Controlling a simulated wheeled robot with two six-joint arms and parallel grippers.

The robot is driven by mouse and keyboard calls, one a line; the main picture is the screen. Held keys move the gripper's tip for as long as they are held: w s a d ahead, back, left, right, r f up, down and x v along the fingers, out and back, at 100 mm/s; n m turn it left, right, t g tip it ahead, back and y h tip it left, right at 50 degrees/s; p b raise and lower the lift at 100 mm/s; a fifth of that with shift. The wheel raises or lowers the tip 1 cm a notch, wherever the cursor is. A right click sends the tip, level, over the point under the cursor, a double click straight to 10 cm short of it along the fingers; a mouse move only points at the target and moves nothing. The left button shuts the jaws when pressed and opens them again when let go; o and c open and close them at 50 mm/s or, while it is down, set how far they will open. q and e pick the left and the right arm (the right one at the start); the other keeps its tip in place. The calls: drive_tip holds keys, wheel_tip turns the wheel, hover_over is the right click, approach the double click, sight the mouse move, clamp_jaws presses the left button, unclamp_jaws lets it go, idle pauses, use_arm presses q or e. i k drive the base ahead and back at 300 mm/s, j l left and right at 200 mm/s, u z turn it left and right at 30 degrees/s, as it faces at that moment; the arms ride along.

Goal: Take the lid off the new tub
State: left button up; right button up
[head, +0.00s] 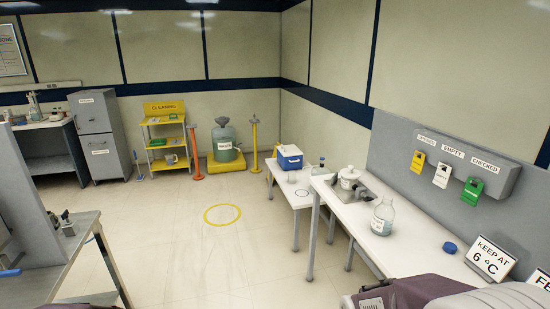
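No tub marked as new can be made out for certain. A small white lidded pot (349,178) stands on a grey plate on the white bench (408,252) at right; whether it is the new tub I cannot tell. Its lid appears to be on, with a knob on top. A round blue cap (450,247) lies on the same bench, apart from the pot. Neither of my grippers is in view; purple and grey parts, probably of my arms, show at the bottom right.
A labelled clear bottle (383,217) stands between the pot and blue cap. A "KEEP AT 6 °C" sign (490,258) stands at right. A lower side table (292,190) holds a blue-and-white cooler (289,158). A grey bench (70,255) is at left. The middle floor is clear.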

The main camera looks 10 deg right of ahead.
sight(349, 173)
drive_tip(key=i+z, duration=0.1)
drive_tip(key=i, duration=0.55)
drive_tip(key=i+j, duration=0.1)
drive_tip(key=i, duration=0.5)
drive_tip(key=i+j+z, duration=0.15)
drive_tip(key=i, duration=0.5)
